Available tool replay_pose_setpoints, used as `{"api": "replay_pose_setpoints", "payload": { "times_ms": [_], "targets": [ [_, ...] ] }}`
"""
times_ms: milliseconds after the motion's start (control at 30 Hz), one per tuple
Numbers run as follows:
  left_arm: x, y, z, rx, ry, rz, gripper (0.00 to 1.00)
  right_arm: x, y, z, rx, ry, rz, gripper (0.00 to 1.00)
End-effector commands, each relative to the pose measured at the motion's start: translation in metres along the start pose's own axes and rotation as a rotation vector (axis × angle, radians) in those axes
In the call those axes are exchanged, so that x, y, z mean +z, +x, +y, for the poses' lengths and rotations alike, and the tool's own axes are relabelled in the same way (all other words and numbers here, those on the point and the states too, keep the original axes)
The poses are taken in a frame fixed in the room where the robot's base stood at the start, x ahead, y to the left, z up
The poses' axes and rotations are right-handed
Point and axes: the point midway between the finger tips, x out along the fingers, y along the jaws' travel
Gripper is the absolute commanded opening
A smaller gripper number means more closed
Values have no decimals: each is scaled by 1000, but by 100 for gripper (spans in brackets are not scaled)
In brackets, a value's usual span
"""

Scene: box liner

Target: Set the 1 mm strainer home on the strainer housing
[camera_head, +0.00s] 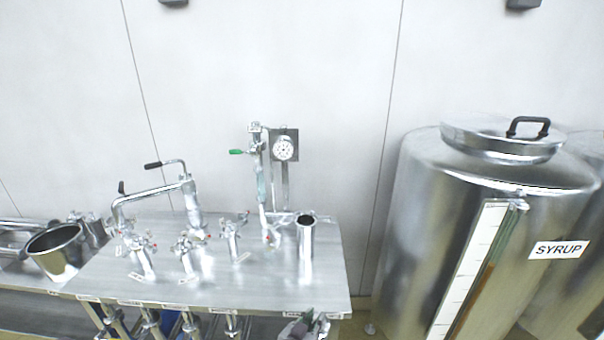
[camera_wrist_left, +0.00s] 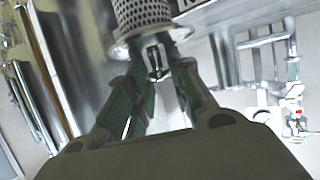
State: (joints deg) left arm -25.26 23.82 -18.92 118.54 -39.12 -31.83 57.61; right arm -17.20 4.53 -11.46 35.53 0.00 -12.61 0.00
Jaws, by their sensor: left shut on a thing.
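The strainer (camera_wrist_left: 142,14) is a perforated metal basket with a wide rim at the top edge of the left wrist view. Its small handle (camera_wrist_left: 154,66) is between the fingers of my left gripper (camera_wrist_left: 157,75), which is shut on it. In the head view my left gripper (camera_head: 304,326) shows only partly at the bottom edge, in front of the bench, and the strainer cannot be made out there. The likely strainer housing is an upright open-topped metal cylinder (camera_head: 305,252) at the bench's right end, above and behind the gripper. My right gripper is in neither view.
The steel bench (camera_head: 130,283) carries several small valves (camera_head: 184,252), a pipe with black handles (camera_head: 150,194) and a pressure gauge (camera_head: 284,148) beside a green-handled valve (camera_head: 240,151). A metal pot (camera_head: 57,252) stands left. A large syrup tank (camera_head: 430,215) stands close on the right.

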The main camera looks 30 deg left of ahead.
Motion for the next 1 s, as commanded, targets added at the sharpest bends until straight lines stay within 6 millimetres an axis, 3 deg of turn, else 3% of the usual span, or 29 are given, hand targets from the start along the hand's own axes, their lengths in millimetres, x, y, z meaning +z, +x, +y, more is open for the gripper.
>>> {"api": "replay_pose_setpoints", "payload": {
  "times_ms": [467, 800, 1000],
  "targets": [
    [-3, 1, 4, 8, 4, 2, 0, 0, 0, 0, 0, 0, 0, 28],
    [0, -1, -7, -11, 7, 7, 0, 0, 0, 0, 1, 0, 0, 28],
    [-15, -5, -10, 42, 27, 10, 0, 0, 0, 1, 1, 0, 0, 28]
  ]
}}
